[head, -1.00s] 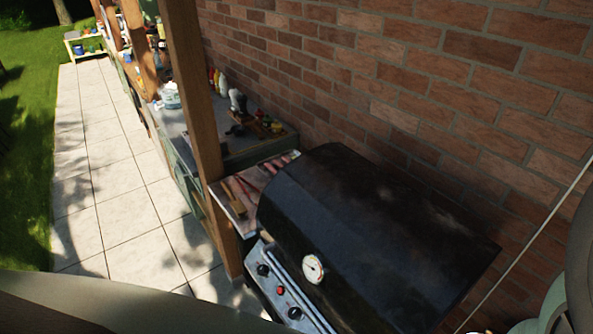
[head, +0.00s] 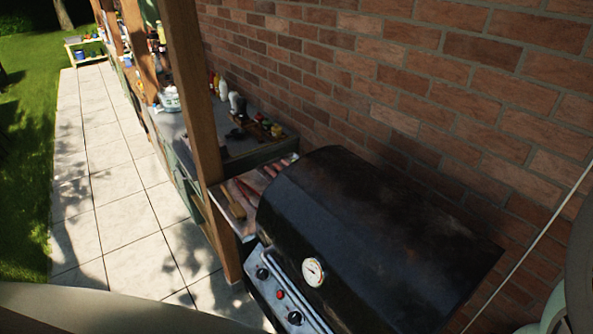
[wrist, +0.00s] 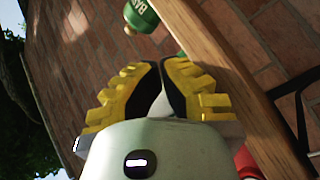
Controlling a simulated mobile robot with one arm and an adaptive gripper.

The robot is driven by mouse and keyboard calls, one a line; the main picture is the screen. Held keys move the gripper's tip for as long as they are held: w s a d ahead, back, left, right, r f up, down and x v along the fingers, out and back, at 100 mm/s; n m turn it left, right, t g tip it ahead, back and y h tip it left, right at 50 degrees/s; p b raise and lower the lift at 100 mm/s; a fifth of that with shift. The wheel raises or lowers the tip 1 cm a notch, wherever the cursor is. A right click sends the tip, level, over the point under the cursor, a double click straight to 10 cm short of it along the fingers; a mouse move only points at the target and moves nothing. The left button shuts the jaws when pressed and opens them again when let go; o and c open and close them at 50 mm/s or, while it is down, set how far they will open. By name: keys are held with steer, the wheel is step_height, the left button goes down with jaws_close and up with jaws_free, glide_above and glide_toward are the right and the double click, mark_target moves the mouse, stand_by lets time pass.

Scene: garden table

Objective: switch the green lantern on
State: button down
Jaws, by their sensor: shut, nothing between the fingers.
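I cannot make out a green lantern for certain in either view. My gripper (wrist: 163,66) shows in the wrist view, its yellow ridged fingers with black pads shut and nothing held between them. A green item with pale lettering reading roughly "BAS" (wrist: 143,14) is cut off at the top of that view, beyond the fingertips and apart from them. Its kind is unclear. The gripper does not show in the head view.
A black grill (head: 365,235) stands in front of the brick wall (head: 400,60). A wooden post (head: 195,90) rises beside a counter (head: 255,155) with bottles and jars. Clear paving (head: 110,170) runs along the left. A wooden beam (wrist: 220,60) crosses close to my gripper in the wrist view.

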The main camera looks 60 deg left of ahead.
steer(key=shift+w+a+f+y+b, duration=0.3)
steer(key=shift+w+a+f+b, duration=0.15)
steer(key=shift+f+b, duration=0.3)
stand_by(1.2)
steer(key=shift+s+r, duration=0.1)
steer(key=shift+r, duration=0.1)
steer(key=shift+s+d+r, duration=0.15)
steer(key=shift+r, duration=0.15)
steer(key=shift+s, duration=0.1)
steer(key=shift+s+r, duration=0.1)
steer(key=shift+s, duration=0.05)
steer(key=s, duration=0.5)
steer(key=shift+r+p, duration=0.15)
steer(key=shift+p, duration=0.25)
